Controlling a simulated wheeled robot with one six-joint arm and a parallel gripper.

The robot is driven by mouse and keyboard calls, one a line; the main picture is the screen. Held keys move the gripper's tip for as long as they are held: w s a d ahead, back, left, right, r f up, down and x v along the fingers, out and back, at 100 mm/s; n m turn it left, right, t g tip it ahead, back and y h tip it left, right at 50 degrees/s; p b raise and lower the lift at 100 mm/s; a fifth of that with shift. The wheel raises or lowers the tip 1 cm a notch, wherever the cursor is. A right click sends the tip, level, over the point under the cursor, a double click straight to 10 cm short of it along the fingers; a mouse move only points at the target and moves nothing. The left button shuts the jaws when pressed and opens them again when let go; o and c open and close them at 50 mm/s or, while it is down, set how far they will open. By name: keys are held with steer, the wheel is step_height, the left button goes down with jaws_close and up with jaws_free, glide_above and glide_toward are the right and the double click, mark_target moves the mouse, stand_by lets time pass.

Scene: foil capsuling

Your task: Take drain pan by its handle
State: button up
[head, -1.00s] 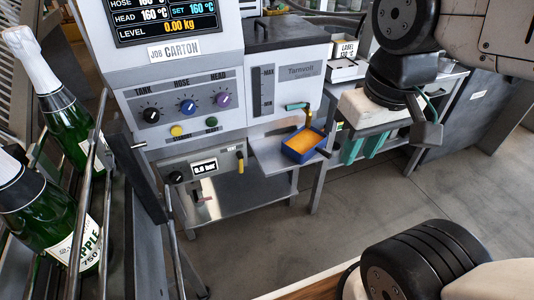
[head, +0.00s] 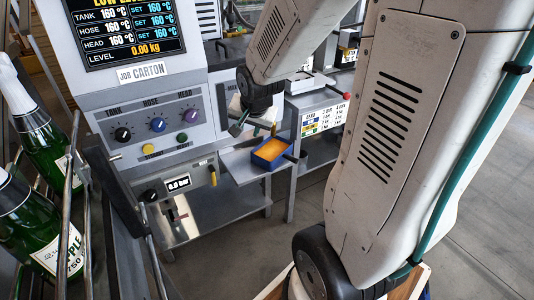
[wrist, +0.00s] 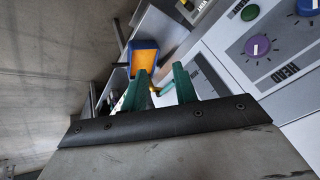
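The drain pan (head: 270,163) is a small blue tray with orange contents. It sits on a grey shelf (head: 232,167) at the front of the melter machine. A dark stub, which looks like its handle (head: 291,157), sticks out at its right side. In the wrist view the pan (wrist: 130,58) shows above and beyond the fingertips. My gripper (wrist: 155,78) has two green fingers spread apart with nothing between them. In the head view my gripper (head: 238,126) is up and left of the pan, apart from it, partly hidden by my wrist.
A brass tap (head: 273,130) stands just over the pan; its yellow lever (wrist: 160,89) shows between my fingers. The machine's knob panel (head: 158,125) is close to the left. Green bottles (head: 42,222) stand in a rack at far left. The floor (head: 250,240) in front is clear.

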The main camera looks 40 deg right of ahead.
steer(key=w+d+f+m+t, duration=0.1)
steer(key=w+d+f+m, duration=0.25)
steer(key=d+f, duration=0.25)
steer(key=m+t+h, duration=0.4)
steer(key=m+t, duration=0.1)
steer(key=m, duration=0.9)
glide_toward(291, 159)
steer(key=x, duration=0.3)
steer(key=shift+w+d+f, duration=0.15)
steer(key=shift+w+d, duration=0.05)
steer(key=shift+w, duration=0.1)
steer(key=shift+w+d+f+h, duration=0.1)
steer(key=shift+d+f+h, duration=0.05)
steer(key=shift+h, duration=0.15)
steer(key=x, duration=0.7)
steer(key=shift+w+f, duration=0.2)
jaws_close()
